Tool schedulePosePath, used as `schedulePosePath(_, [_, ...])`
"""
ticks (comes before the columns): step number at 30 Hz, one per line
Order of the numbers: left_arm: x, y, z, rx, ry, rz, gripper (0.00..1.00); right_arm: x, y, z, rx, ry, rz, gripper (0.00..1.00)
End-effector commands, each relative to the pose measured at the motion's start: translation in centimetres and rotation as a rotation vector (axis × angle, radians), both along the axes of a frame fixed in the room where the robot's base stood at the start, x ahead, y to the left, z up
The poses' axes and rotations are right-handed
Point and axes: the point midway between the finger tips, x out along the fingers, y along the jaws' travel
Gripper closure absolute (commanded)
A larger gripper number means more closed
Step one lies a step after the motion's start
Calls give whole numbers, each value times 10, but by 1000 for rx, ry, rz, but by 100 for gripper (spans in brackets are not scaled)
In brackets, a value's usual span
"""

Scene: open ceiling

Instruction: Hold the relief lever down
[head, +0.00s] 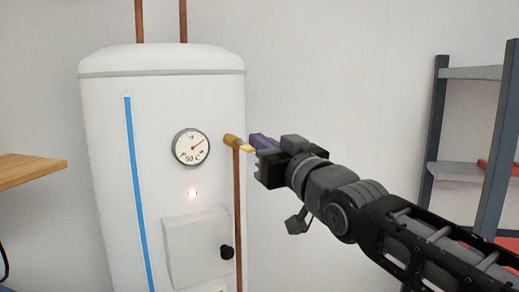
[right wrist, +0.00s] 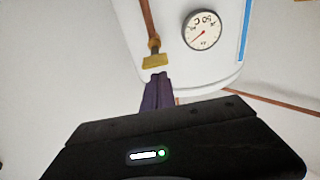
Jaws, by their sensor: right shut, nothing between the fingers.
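The relief lever (head: 247,149) is a small yellow tab on a brass valve (head: 232,140) at the right side of a white water heater (head: 110,150). In the right wrist view the lever (right wrist: 155,61) is a flat yellow tab just beyond my fingertips. My right gripper (head: 254,140) has purple fingers, shut and empty. In the head view its fingertips are beside the lever, slightly above and right of it. The right wrist view shows the fingertips (right wrist: 158,77) close to the lever; I cannot tell whether they touch. My left gripper is not in view.
A copper pipe (head: 238,220) runs down from the valve. A round gauge (head: 191,147) and a box with a black knob (head: 227,252) are on the heater's front. A grey shelf (head: 470,165) stands at right, a wooden surface (head: 25,170) at left.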

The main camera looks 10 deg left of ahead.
Motion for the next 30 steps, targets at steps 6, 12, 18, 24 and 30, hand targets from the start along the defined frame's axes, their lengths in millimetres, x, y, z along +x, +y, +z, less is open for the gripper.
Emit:
schedulePosePath(6, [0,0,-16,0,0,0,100,-33,-30,-2,3,-3,-1,100])
schedulePosePath(12, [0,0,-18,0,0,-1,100,-62,-54,-4,2,-4,0,100])
schedulePosePath(18, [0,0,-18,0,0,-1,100,-75,-65,-6,0,-2,1,100])
schedulePosePath(24, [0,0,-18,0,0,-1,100,-76,-66,-6,1,-2,0,100])
schedulePosePath(30, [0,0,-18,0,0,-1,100,-76,-66,-4,3,-9,-1,100])
